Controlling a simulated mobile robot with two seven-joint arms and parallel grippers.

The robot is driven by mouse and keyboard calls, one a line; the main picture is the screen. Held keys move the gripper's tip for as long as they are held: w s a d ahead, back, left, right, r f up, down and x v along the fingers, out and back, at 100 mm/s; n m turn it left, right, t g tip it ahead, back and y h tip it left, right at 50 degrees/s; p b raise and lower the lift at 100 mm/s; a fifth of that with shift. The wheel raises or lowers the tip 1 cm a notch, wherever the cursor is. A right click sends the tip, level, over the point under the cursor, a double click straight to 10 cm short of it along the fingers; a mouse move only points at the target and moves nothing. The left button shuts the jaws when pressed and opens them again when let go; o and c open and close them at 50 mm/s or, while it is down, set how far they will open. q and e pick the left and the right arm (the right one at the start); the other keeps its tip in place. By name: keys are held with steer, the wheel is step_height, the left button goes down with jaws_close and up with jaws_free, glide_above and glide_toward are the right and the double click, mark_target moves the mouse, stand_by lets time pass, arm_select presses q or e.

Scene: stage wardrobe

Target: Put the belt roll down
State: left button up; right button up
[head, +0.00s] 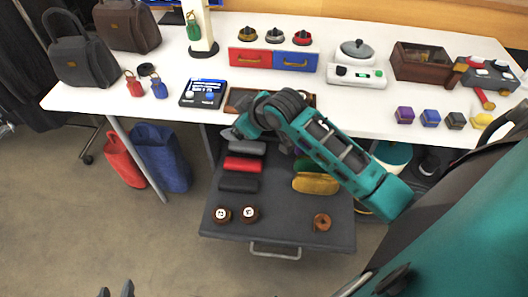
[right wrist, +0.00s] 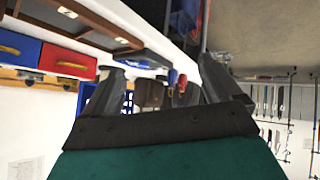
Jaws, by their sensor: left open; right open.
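A brown belt roll (head: 322,221) lies in the front right part of the open grey drawer (head: 285,212), apart from both grippers. My right arm reaches in from the right over the drawer. My right gripper (head: 229,133) is at the drawer's back left, partly hidden by its own wrist in the head view. In the right wrist view my right gripper (right wrist: 158,88) has its two fingers wide apart with nothing between them. My left gripper (head: 115,291) shows only its fingertips at the bottom edge of the head view, open and empty.
The drawer's front middle is bare.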

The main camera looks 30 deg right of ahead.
arm_select(q)
steer(key=shift+w+r, duration=0.15)
arm_select(e)
steer(key=s+a+f+m, duration=0.1)
steer(key=s+a+f, duration=0.1)
steer(key=s+f, duration=0.3)
steer(key=s+a+f+m+t, duration=0.1)
steer(key=s+f, duration=0.4)
steer(key=s, duration=0.8)
steer(key=shift+s+a+f+m+t+y, duration=0.35)
steer(key=shift+a+m, duration=0.25)
steer(key=shift+a, duration=0.65)
